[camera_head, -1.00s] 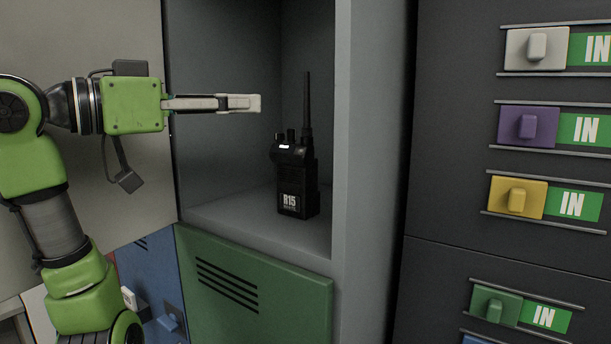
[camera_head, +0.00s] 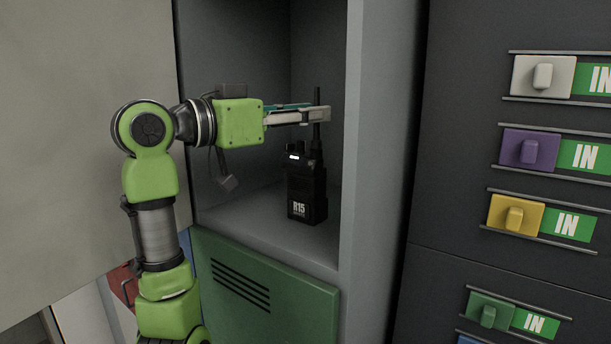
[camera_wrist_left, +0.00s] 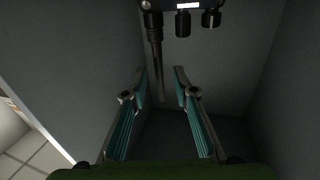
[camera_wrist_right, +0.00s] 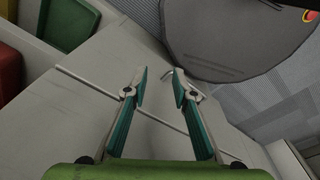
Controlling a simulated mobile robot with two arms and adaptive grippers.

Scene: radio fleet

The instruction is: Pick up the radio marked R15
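The black radio marked R15 (camera_head: 306,190) stands upright on the floor of an open grey locker compartment in the head view, its antenna (camera_head: 317,97) pointing up. My left gripper (camera_head: 326,114) is level with the antenna, above the radio's body. In the left wrist view, the left gripper (camera_wrist_left: 160,72) is open, and the antenna (camera_wrist_left: 157,60) shows near its fingertips, closer to the left finger. The radio's knobs (camera_wrist_left: 183,22) show at the top of that view. My right gripper (camera_wrist_right: 160,72) is open and empty in the right wrist view, away from the locker.
The compartment's grey side wall (camera_head: 362,190) stands close right of the radio. A green locker door (camera_head: 270,300) is below. A dark panel with coloured sliders, including a yellow one (camera_head: 515,214), is at right. In the right wrist view, a red bin (camera_wrist_right: 10,72) lies left.

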